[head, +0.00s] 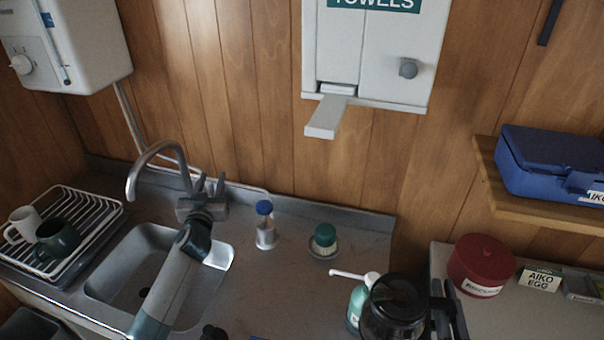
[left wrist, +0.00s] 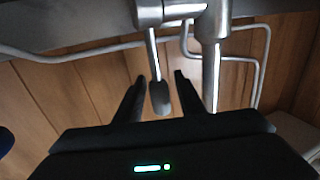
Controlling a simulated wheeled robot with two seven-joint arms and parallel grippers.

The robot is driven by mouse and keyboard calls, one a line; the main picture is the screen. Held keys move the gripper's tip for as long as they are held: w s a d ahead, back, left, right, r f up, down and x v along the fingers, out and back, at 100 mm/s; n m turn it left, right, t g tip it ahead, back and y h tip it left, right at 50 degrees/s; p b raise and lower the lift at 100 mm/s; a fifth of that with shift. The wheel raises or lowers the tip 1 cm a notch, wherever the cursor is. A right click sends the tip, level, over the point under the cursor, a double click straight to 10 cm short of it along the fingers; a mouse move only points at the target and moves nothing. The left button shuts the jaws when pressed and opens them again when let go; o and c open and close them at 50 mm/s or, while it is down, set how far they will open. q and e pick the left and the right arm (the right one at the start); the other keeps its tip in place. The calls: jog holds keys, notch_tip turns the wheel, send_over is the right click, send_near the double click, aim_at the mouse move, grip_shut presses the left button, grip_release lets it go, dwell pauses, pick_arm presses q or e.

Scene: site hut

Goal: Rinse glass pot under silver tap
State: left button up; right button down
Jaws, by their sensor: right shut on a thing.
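The silver tap (head: 190,207) stands behind the sink, its curved spout over the basin; no water shows from it. My left gripper (head: 211,188) is at the tap's levers. In the left wrist view, its two dark fingers (left wrist: 160,88) are apart, with a tap lever (left wrist: 159,98) between them and gaps on both sides. The glass pot (head: 393,308), dark-topped, is at the bottom of the head view, right of the sink. My right gripper (head: 448,305) is shut at its right side, apparently on the handle, which is mostly hidden. The pot's base is out of view.
The sink basin (head: 145,245) is left, partly behind my left arm. A dish rack (head: 92,215) holds two mugs. A blue-capped bottle (head: 265,228), a green-topped brush (head: 325,237) and a green pump bottle (head: 357,305) stand right. A red tin (head: 482,265) is far right.

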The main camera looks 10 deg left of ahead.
pick_arm(q)
jog(key=shift+w+a, duration=0.1)
jog(key=shift+w, duration=0.3)
grip_shut()
pick_arm(e)
jog(key=shift+f, duration=0.15)
